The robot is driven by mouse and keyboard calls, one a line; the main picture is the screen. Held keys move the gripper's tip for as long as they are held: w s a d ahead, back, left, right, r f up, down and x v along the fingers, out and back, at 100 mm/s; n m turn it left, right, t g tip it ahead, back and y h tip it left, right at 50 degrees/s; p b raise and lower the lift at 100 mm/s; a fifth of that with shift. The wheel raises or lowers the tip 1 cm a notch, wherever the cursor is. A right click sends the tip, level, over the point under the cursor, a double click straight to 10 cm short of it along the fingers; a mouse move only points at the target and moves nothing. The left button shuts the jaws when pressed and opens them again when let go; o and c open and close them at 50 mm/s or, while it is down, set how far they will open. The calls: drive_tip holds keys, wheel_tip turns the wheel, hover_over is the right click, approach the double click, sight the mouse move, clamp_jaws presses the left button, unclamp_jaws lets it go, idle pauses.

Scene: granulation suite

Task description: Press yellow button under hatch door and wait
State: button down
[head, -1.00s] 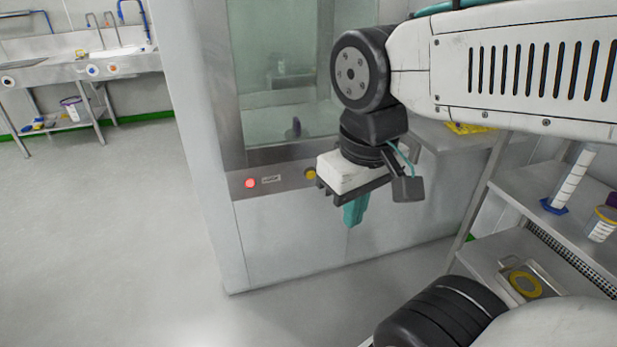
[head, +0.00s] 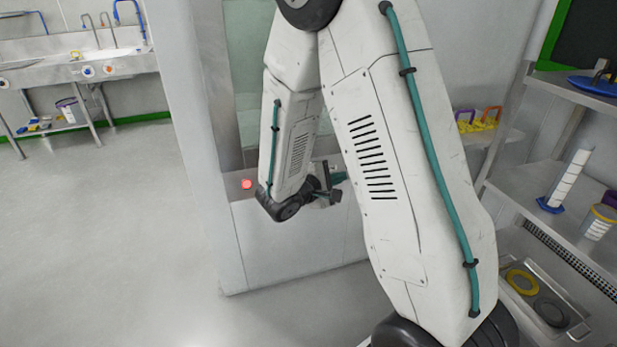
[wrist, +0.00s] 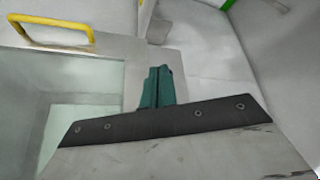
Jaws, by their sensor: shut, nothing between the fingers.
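The hatch door (head: 250,55) is a glass pane in the metal front of a tall cabinet in the head view; my arm covers much of it. A red lit button (head: 246,184) shows on the panel below it. The yellow button is hidden now, apparently behind my arm. My gripper (head: 340,177), with teal fingers, is at the cabinet front, partly hidden by my wrist; contact cannot be told. In the wrist view my teal fingers (wrist: 157,88) are shut and empty, and a glass pane (wrist: 85,75) with a yellow handle (wrist: 50,28) shows to the left.
A shelf rack on the right holds a white cylinder (head: 568,178) and a tray (head: 515,300) with rings. Sinks (head: 85,65) line the back left. The floor (head: 120,240) at left is clear.

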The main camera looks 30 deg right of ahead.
drive_tip(key=w+a+f+n+t+y, duration=0.1)
drive_tip(key=w+f+n+t, duration=0.3)
drive_tip(key=f, duration=0.6)
drive_tip(key=shift+w+a+f+n+t+y, duration=0.15)
drive_tip(key=shift+w+a+n+t+y, duration=0.2)
drive_tip(key=shift+w+a, duration=0.35)
drive_tip(key=w+d, duration=0.2)
drive_tip(key=w, duration=0.6)
drive_tip(key=shift+w+d, duration=0.15)
drive_tip(key=shift+d, duration=0.05)
drive_tip(key=shift+w, duration=0.1)
idle(1.0)
drive_tip(key=shift+w+d, duration=0.1)
drive_tip(key=shift+w, duration=0.2)
drive_tip(key=shift+w+d, duration=0.15)
drive_tip(key=shift+w, duration=0.3)
idle(0.6)
drive_tip(key=shift+s, duration=0.1)
drive_tip(key=shift+s+a, duration=0.25)
drive_tip(key=shift+s, duration=0.5)
